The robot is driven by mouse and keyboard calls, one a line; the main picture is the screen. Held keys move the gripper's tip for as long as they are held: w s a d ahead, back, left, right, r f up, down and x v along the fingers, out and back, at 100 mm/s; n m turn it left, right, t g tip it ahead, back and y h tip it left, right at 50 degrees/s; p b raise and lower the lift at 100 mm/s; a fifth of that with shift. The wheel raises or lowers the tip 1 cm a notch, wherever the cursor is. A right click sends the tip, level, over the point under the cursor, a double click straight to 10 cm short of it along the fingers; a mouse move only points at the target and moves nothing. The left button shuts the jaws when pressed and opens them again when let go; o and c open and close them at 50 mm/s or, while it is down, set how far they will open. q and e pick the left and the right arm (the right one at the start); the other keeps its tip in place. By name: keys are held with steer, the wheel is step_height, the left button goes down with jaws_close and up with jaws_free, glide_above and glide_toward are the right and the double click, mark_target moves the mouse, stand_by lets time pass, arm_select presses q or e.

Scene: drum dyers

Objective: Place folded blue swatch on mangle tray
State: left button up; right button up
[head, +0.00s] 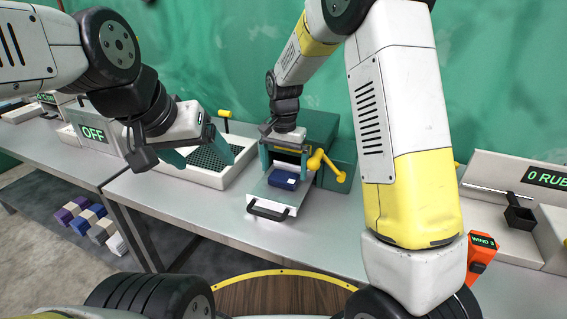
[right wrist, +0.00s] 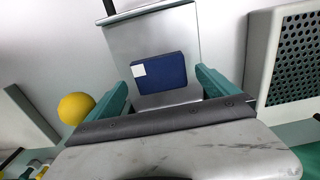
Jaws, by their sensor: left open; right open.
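The folded blue swatch (head: 283,179), with a small white patch, lies flat on the mangle tray (head: 259,197), a pale plate with a dark front handle. In the right wrist view the swatch (right wrist: 162,73) lies on the tray (right wrist: 133,34), between and beyond the teal fingers. My right gripper (head: 287,153) is open and empty over the tray's back end, apart from the swatch; it also shows in the right wrist view (right wrist: 165,98). My left gripper (head: 207,151) is open and empty, over the perforated tray to the left.
The green mangle (head: 320,125) with a yellow crank (head: 327,163) stands behind the tray. A white perforated tray (head: 190,177) is to its left. An "OFF" box (head: 92,134) stands further left. An orange timer (head: 481,256) is at right. The bench front is clear.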

mark_target(284, 175)
step_height(284, 175, up, 9)
steer(key=s+d+r+n+t+y, duration=0.2)
steer(key=s+d+r+t, duration=0.1)
steer(key=s+d+r, duration=0.6)
steer(key=s+d+n+t, duration=0.3)
steer(key=s+d, duration=0.1)
steer(key=s, duration=1)
steer(key=shift+s+d+r, duration=0.15)
steer(key=shift+d+r, duration=0.05)
steer(key=shift+r, duration=0.15)
